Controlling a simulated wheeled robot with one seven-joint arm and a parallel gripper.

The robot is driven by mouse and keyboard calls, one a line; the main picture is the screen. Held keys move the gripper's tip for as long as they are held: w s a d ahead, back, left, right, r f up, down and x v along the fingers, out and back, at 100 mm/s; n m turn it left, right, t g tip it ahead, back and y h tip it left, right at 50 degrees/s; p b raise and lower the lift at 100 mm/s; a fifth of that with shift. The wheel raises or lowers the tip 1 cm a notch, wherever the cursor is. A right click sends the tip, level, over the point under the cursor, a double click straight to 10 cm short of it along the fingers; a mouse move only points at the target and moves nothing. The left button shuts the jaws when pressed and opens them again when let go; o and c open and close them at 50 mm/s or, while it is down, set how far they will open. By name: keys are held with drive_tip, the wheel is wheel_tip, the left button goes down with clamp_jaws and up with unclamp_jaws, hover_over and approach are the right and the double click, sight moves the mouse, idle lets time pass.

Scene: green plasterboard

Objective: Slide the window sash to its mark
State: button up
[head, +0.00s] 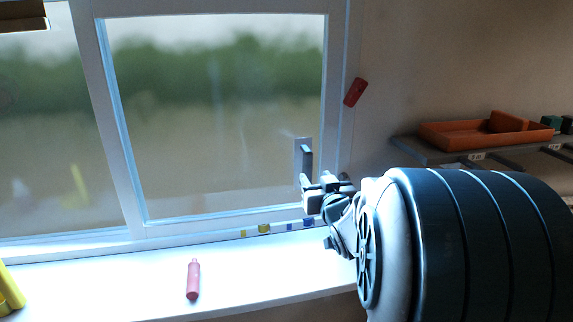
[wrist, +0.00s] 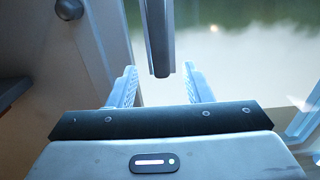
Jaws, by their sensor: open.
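The white-framed window sash (head: 136,120) stands in the window, its right stile near the right jamb. A dark upright handle (head: 307,160) is on its right stile; in the wrist view the handle (wrist: 158,38) hangs down from the top. My gripper (head: 318,188) is at the handle's lower end in the head view. In the wrist view my gripper (wrist: 160,74) has its two fingers apart, with the handle's lower end between their tips and a gap on each side. Small yellow marks (head: 264,228) and blue marks (head: 291,226) lie along the bottom rail; which is the sash's mark I cannot tell.
A yellow object (head: 10,290) is at the sill's left end. A red item (head: 355,92) is on the wall right of the window. An orange tray (head: 455,136) rests on a shelf at right.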

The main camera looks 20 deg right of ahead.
sight(309, 168)
drive_tip(key=w, duration=0.2)
drive_tip(key=w+p, duration=0.1)
drive_tip(key=w, duration=0.2)
drive_tip(key=w+d, duration=0.1)
drive_tip(key=w, duration=0.2)
clamp_jaws()
